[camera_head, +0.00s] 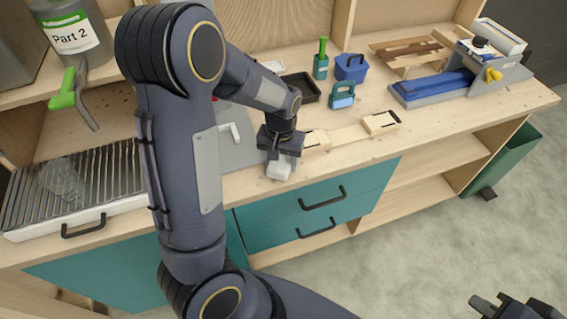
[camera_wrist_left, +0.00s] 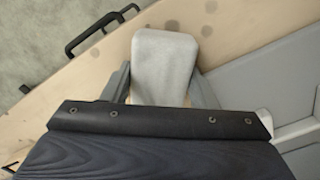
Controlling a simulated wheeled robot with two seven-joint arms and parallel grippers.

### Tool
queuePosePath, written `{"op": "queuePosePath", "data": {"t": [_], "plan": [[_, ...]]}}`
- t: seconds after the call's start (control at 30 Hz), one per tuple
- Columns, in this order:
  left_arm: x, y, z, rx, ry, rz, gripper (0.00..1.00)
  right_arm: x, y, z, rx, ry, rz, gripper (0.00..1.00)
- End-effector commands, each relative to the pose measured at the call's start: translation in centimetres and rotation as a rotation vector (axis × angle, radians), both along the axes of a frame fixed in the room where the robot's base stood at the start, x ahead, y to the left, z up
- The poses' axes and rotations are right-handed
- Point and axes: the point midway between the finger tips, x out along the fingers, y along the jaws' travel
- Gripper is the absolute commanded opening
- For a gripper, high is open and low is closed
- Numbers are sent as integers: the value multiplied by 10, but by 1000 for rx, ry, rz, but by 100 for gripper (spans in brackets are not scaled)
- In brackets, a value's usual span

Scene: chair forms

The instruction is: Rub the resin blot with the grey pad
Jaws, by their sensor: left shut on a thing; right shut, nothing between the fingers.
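My left gripper (camera_head: 281,156) is shut on the grey pad (camera_head: 279,169), a pale block, at the front edge of the workbench (camera_head: 245,184). In the left wrist view the pad (camera_wrist_left: 165,52) sticks out between the two fingers, over the pale wood. I cannot tell whether it touches the wood. The gripper, pad and arm hide part of the bench. My right gripper (camera_head: 487,303) is shut and empty at the lower right, away from the bench, partly cut off by the frame.
A light wooden piece (camera_head: 350,133) lies just right of the pad. Behind it are a black tray (camera_head: 301,88), a green bottle (camera_head: 321,62), a blue caddy (camera_head: 351,67) and a blue-handled brush (camera_head: 342,95). A mitre box (camera_head: 435,87) stands right. Teal drawers (camera_head: 310,205) sit below.

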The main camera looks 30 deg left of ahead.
Motion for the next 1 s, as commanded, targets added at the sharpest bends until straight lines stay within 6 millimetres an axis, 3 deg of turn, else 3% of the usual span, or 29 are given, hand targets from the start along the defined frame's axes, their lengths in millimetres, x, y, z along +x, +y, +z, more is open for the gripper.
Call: {"op": "queuePosePath", "data": {"t": [0.03, 0.57, 0.8, 1.0], "plan": [[10, 8, 3, 6, -27, 14, 19, 0, 0, 0, 0, 0, 0, 0], [33, 39, 5, 14, -30, 14, 18, 0, 0, 1, 0, 0, 0, 0], [34, 40, 9, 13, -33, 12, 18, 0, 0, 3, 0, 0, 0, 0], [24, 28, 9, 11, -34, 11, 18, 0, 0, 3, 0, 0, 0, 0]]}}
